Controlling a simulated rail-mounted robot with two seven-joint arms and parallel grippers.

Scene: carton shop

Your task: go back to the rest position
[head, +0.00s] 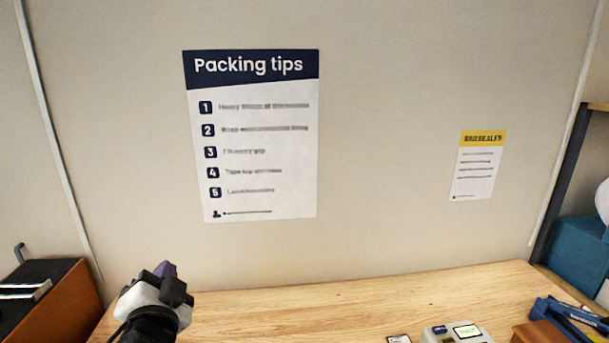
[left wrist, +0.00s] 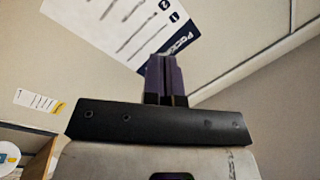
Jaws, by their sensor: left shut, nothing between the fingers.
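My left gripper (head: 166,270) is at the lower left of the head view, in front of the wall and over the left end of the wooden table. Its purple-grey fingers point away from me. In the left wrist view the fingers (left wrist: 166,76) are together with nothing between them. My right gripper is in neither view.
The wooden table (head: 300,312) is clear in its left and middle parts. At its front right are a label device (head: 456,332), a small card (head: 399,339) and a blue tool (head: 568,316). A brown box (head: 50,300) stands at left. Posters hang on the wall.

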